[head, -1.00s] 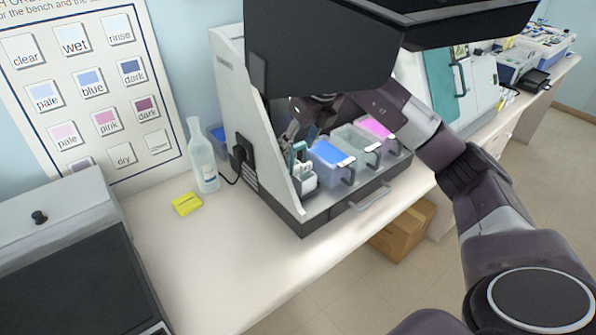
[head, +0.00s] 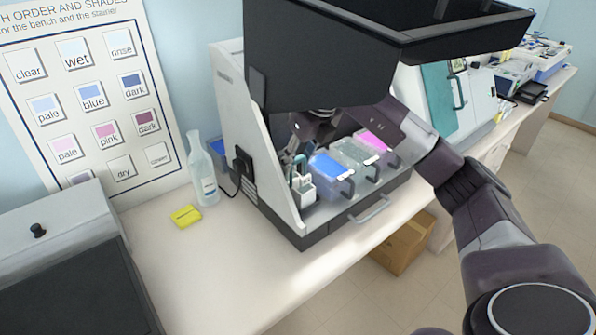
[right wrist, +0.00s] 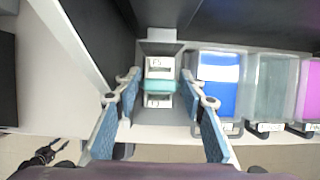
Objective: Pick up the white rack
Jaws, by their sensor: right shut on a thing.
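The white rack (head: 306,192) has a teal handle and is at the left end inside the open stainer (head: 231,110). In the right wrist view the rack (right wrist: 160,66) lies between my fingers, with its teal handle across the middle. My right gripper (head: 298,160) reaches in under the raised dark hood, partly hidden by it. In the right wrist view my right gripper (right wrist: 159,84) has a finger on each side of the handle and is shut on the rack. I cannot tell whether the rack's base is lifted. My left gripper is out of view.
Right of the rack stand a blue bath (head: 332,168), a clear bath (head: 360,152) and a pink bath (head: 374,141). The dark hood (head: 320,50) hangs above. Bench is clear in front.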

